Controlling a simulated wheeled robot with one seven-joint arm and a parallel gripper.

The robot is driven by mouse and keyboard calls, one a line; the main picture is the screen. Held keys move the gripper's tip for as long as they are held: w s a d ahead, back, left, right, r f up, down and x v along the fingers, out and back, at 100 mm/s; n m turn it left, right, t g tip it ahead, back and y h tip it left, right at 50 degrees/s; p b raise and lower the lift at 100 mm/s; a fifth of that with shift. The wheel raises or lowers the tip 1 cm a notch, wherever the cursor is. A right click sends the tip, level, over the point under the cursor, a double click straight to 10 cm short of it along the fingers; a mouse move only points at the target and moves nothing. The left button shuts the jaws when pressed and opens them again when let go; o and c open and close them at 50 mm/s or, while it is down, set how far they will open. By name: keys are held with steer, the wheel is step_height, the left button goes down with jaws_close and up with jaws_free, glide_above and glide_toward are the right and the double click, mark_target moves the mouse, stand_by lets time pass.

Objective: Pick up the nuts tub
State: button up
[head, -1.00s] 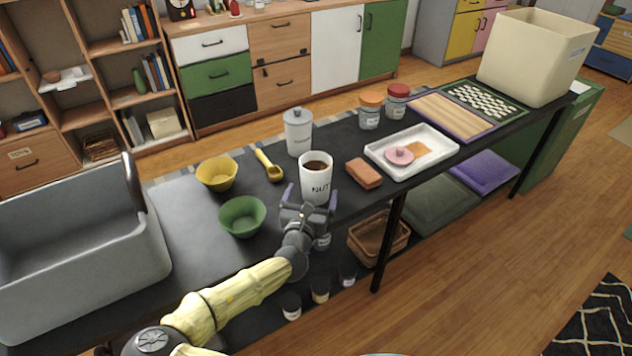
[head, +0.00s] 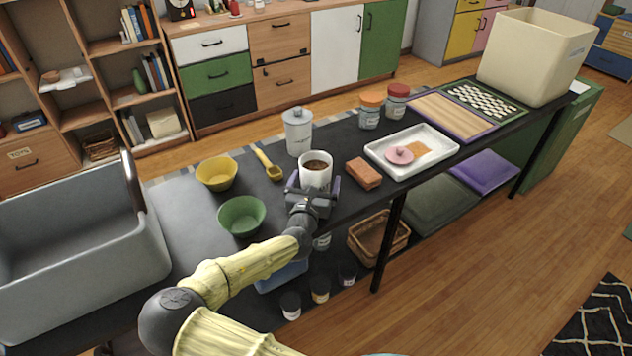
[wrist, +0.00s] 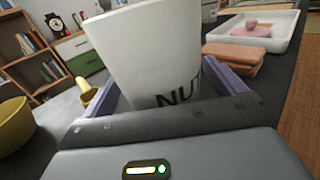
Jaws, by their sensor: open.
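The nuts tub (head: 316,170) is a white open-topped cup with brown contents and dark "NUT" lettering. It stands upright on the black table, near its front edge. My gripper (head: 313,192) is open, with its purple fingers on either side of the tub. In the wrist view the tub (wrist: 150,55) fills the middle, between the left and right fingers of my gripper (wrist: 168,85). The tub's lower part is hidden behind the gripper body. I cannot tell whether either finger touches it.
Close by are a green bowl (head: 241,216), a yellow bowl (head: 216,174), a yellow scoop (head: 268,165), a lidded white canister (head: 298,131) and an orange-brown block (head: 364,173). A white tray (head: 441,150) lies to the right. A grey bin (head: 80,250) stands at the left.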

mark_target(316, 152)
steer(key=shift+d, duration=0.15)
steer(key=c, duration=1.3)
steer(key=shift+o, duration=0.2)
steer(key=shift+r, duration=0.15)
step_height(316, 152, up, 10)
steer(key=shift+f+p, duration=0.1)
steer(key=shift+p, duration=0.7)
